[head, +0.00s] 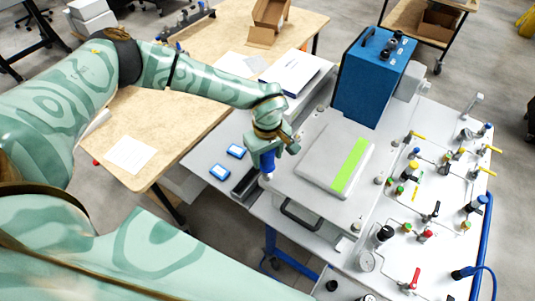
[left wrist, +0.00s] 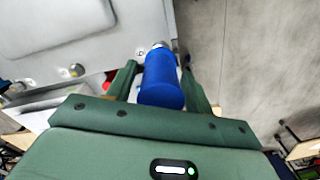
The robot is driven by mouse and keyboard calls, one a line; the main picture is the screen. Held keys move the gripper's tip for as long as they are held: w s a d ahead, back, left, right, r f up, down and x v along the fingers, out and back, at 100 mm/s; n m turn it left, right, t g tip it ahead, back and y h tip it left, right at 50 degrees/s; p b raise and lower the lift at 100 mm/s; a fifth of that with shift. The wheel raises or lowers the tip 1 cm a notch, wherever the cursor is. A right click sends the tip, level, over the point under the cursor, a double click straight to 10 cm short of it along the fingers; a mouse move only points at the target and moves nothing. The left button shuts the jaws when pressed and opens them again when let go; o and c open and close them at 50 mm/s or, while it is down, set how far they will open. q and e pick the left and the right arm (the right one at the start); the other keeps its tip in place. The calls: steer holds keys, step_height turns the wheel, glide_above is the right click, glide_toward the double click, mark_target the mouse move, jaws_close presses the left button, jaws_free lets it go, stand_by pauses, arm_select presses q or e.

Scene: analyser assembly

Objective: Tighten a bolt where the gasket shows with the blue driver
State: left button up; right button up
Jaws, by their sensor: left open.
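The blue driver (head: 267,161) stands roughly upright at the left edge of the analyser's white deck. In the left wrist view the driver (left wrist: 162,82) is between the two fingers, with a silver end beyond its blue body. My left gripper (head: 270,140) is open around it; contact with either finger cannot be told. A light grey cover (head: 318,160) with a bright green strip (head: 349,165) lies to the right. Small bolt heads show near it, one at the front corner (head: 356,226) and one in the wrist view (left wrist: 76,70). A small red patch (left wrist: 110,76) shows beside a finger; whether it is gasket is unclear.
A tall blue box (head: 372,80) stands behind the cover. Valves and fittings crowd the right panel (head: 400,225). A black handle (head: 298,217) is at the deck's front. Two blue-framed pieces (head: 236,151) lie left of the driver. A wooden table (head: 185,130) stands left.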

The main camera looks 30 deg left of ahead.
arm_select(q)
jaws_close()
steer(key=shift+w+r+p, duration=0.15)
steer(key=shift+r+p, duration=0.7)
steer(key=shift+r, duration=0.1)
steer(key=shift+s+r+p, duration=0.25)
steer(key=shift+r+p, duration=0.4)
steer(key=shift+r, duration=0.15)
steer(key=shift+w+r+p, duration=0.15)
steer(key=shift+r+p, duration=0.5)
steer(key=shift+r, duration=0.05)
steer(key=shift+r+p, duration=0.45)
steer(key=shift+r, duration=0.1)
